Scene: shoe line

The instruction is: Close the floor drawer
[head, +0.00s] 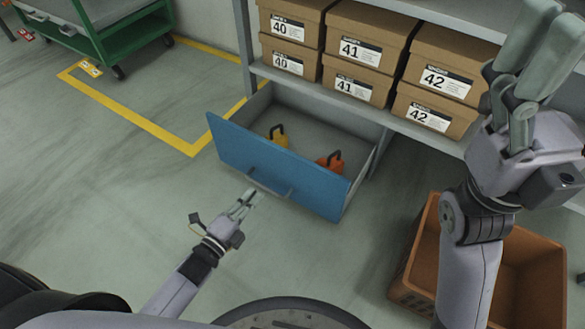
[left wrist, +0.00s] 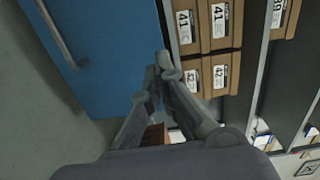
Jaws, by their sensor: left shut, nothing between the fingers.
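The floor drawer (head: 226,147) stands pulled out from under the shelf, its blue front tilted across the head view. Its bar handle (head: 268,186) is on the front's outer face. The blue front (left wrist: 105,45) and handle (left wrist: 60,35) also show in the left wrist view, at upper left. My left gripper (head: 248,197) is shut and empty just in front of the drawer front, close to the handle; its fingertips meet in the left wrist view (left wrist: 158,62). I cannot tell whether it touches. My right gripper (head: 548,25) is raised at the upper right, away from the drawer; its opening is unclear.
A yellow item (head: 278,138) and an orange item (head: 331,162) sit inside the drawer. Shoe boxes (head: 364,45) fill the shelf above. An orange crate (head: 408,280) stands at lower right. A green cart (head: 110,38) is at upper left. The floor left of the drawer is clear.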

